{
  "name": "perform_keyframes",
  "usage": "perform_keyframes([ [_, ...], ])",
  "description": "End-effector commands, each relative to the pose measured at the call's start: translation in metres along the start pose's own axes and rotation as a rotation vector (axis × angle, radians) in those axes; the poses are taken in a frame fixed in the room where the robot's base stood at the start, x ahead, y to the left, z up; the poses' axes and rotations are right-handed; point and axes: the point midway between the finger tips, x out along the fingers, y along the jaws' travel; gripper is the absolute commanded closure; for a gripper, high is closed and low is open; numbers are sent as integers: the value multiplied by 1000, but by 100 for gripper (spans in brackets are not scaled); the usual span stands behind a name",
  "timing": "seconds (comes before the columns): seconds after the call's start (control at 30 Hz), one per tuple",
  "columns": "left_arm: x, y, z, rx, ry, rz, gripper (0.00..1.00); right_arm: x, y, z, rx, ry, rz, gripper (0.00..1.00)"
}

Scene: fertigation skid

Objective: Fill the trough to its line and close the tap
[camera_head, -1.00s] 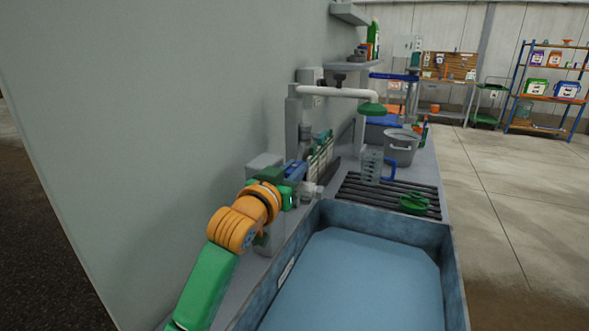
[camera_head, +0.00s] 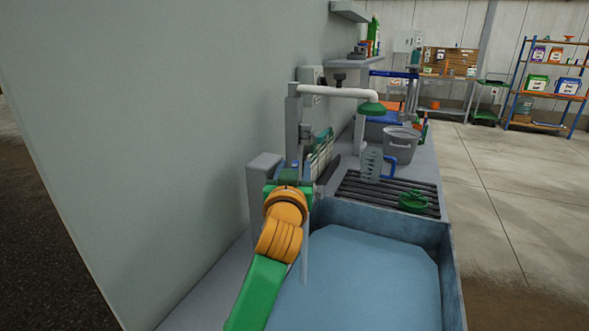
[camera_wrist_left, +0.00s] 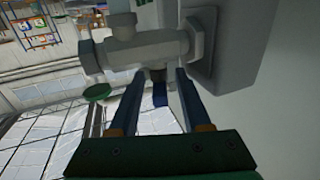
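The blue-grey trough (camera_head: 448,262) fills the lower right of the head view, with a flat pale blue surface inside; I cannot tell the level against a line. My left gripper (camera_head: 301,167) is above the trough's far left corner, by the wall. In the left wrist view, its two blue fingers (camera_wrist_left: 160,78) stand apart just before a grey tap body (camera_wrist_left: 145,48). A small dark and blue piece (camera_wrist_left: 160,92) shows between the fingers; I cannot tell if they touch it. A thin pale vertical streak (camera_head: 305,250) hangs over the trough's left side, perhaps water. My right gripper is out of view.
A black slatted rack (camera_head: 365,192) beyond the trough holds a clear jug (camera_head: 371,164) and a green object (camera_head: 413,201). A grey bucket (camera_head: 401,146) stands behind. A white pipe with a green head (camera_head: 373,108) overhangs the bench. Open floor lies right.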

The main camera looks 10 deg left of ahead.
Motion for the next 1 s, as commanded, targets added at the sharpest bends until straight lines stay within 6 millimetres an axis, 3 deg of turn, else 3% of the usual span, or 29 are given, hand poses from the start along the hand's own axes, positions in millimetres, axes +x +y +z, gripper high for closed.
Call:
perform_keyframes([
  [0.27, -3, 0, 0, -1, 1, 1, 52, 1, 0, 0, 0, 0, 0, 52],
  [0.7, -66, 1, 1, -1, 2, 2, 52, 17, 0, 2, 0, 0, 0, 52],
  [1.0, -71, 0, 0, 0, 0, 0, 52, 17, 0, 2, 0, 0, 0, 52],
])
